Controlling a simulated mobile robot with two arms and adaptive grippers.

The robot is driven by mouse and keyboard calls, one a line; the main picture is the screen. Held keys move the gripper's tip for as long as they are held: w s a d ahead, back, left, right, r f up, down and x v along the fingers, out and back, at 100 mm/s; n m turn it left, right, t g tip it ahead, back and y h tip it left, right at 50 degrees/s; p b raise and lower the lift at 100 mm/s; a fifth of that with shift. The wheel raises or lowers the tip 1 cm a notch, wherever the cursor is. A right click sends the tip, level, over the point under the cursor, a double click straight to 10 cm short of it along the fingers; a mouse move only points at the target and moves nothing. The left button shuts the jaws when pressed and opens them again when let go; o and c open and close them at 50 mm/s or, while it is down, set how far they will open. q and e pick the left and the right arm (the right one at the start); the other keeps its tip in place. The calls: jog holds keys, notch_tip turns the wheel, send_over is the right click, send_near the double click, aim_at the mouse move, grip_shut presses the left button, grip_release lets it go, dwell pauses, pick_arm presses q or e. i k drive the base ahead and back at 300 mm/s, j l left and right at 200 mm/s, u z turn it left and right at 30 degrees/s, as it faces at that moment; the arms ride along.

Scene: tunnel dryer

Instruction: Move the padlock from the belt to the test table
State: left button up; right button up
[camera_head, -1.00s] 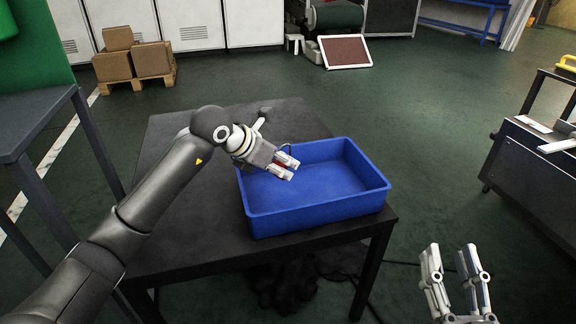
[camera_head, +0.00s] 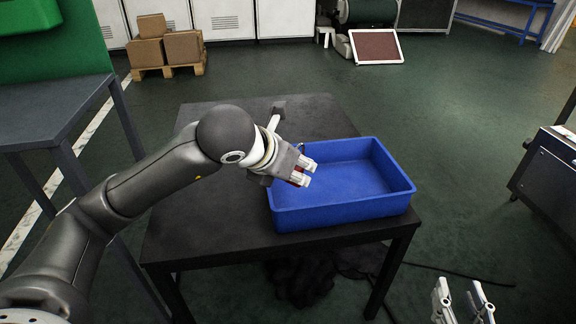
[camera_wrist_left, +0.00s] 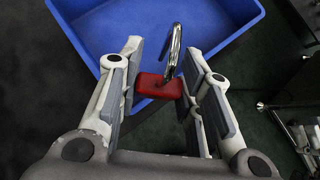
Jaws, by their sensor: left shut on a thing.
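The padlock (camera_wrist_left: 158,86) has a red body and a silver shackle. In the left wrist view it sits between the fingers of my left gripper (camera_wrist_left: 165,88), which is shut on it. In the head view my left gripper (camera_head: 304,174) is over the left part of a blue tray, and only a bit of the red padlock (camera_head: 298,181) shows. The dark table (camera_head: 210,225) carries the tray. My right gripper (camera_head: 464,298) is at the lower right, fingers apart, with nothing seen between them. No belt can be made out for certain.
The blue tray (camera_head: 340,211) is empty inside and stands at the table's right front. A grey table (camera_head: 50,100) is at the left, and a dark cabinet (camera_head: 545,170) at the right. Boxes (camera_head: 165,45) on a pallet stand behind. The floor between is mostly clear.

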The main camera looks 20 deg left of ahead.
aim_at(192, 222)
jog(key=l+u, duration=0.15)
jog(key=u, duration=0.25)
jog(key=i+l+u, duration=0.1)
jog(key=u, duration=0.25)
jog(key=l, duration=0.1)
